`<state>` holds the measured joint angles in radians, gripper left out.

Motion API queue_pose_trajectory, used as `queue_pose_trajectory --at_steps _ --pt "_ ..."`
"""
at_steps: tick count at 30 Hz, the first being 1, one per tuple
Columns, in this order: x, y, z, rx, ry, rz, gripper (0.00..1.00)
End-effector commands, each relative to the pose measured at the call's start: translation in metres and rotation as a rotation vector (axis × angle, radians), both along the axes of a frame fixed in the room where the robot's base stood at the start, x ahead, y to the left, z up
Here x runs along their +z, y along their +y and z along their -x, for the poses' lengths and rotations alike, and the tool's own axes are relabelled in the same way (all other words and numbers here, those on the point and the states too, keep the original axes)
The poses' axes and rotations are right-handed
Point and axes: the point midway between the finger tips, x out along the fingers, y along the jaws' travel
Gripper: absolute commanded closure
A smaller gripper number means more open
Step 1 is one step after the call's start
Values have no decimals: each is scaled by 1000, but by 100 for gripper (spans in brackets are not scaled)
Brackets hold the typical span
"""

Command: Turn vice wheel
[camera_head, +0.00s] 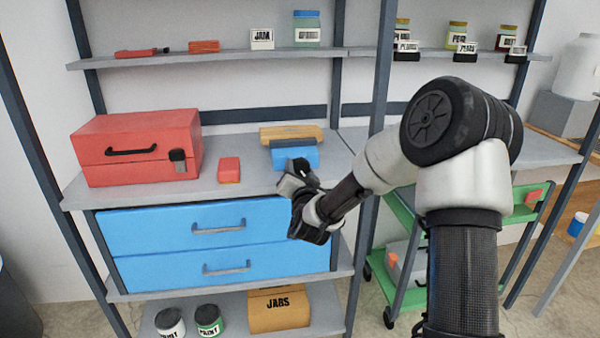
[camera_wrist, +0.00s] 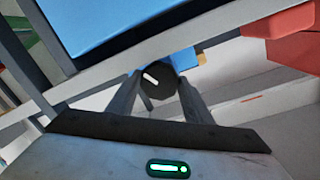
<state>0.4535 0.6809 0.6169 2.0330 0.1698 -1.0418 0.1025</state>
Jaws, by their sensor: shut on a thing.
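A blue vice (camera_head: 294,156) sits at the front edge of the grey shelf, right of the middle of the left bay. My gripper (camera_head: 296,176) is at its front, low and close to the shelf edge, and hides the wheel in the head view. In the wrist view, the vice wheel (camera_wrist: 157,82) is a dark round disc with a white mark. It lies between the two fingers of my gripper (camera_wrist: 162,88), which is shut on it. A bit of the blue vice body (camera_wrist: 185,60) shows behind the wheel.
A red toolbox (camera_head: 135,150) and a small red box (camera_head: 229,170) stand left of the vice. A tan wooden object (camera_head: 291,133) lies behind it. Blue drawers (camera_head: 190,229) are below. A dark post (camera_head: 372,150) stands right of my gripper.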

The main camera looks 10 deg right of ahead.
Motion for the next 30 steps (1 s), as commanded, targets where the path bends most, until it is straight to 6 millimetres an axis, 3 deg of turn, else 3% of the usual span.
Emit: queue_pose_trajectory --at_steps 14,15,18,30 --pt "-2 -1 1 -2 5 -19 76" --pt "-2 -1 1 -2 5 -18 52" --pt "-2 -1 1 -1 4 -18 36" --pt "-4 -4 1 -6 7 -8 36"
